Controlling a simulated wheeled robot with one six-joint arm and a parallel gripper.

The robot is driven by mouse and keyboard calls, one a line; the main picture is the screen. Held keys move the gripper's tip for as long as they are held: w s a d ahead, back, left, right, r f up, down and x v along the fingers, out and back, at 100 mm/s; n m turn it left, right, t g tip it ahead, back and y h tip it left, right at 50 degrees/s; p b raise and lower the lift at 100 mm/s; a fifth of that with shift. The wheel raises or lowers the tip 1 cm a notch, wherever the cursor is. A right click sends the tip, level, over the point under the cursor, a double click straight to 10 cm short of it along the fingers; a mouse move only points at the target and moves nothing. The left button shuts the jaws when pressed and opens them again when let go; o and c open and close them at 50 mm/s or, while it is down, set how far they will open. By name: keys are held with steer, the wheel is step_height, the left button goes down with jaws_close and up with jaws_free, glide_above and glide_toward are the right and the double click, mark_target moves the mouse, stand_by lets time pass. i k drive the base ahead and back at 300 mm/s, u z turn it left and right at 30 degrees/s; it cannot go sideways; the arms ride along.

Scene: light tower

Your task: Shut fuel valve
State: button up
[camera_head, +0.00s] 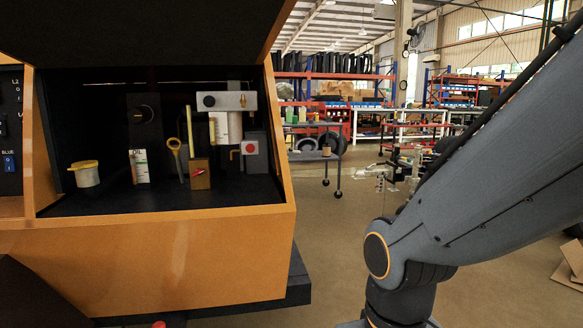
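An orange cabinet (165,245) stands open at the left, with a dark compartment inside. In it, a small brass-coloured block (200,182) carries a short red lever (199,172), which looks like the fuel valve. The lever lies slightly slanted, its right end higher. At this size I cannot tell whether the valve is open or shut. My gripper is not in view; only grey links of my arm show at the right, well apart from the cabinet.
Near the valve are a yellow ring-topped dipstick (176,149), a box with a red button (251,148), a grey tank (227,101), a white bottle (140,166) and a yellow-lidded cup (87,175). The raised lid (150,30) overhangs them. Floor right of the cabinet is open.

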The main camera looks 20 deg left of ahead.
mark_target(198, 172)
steer(key=z, duration=0.55)
steer(key=i, duration=1.1)
steer(key=u, duration=0.65)
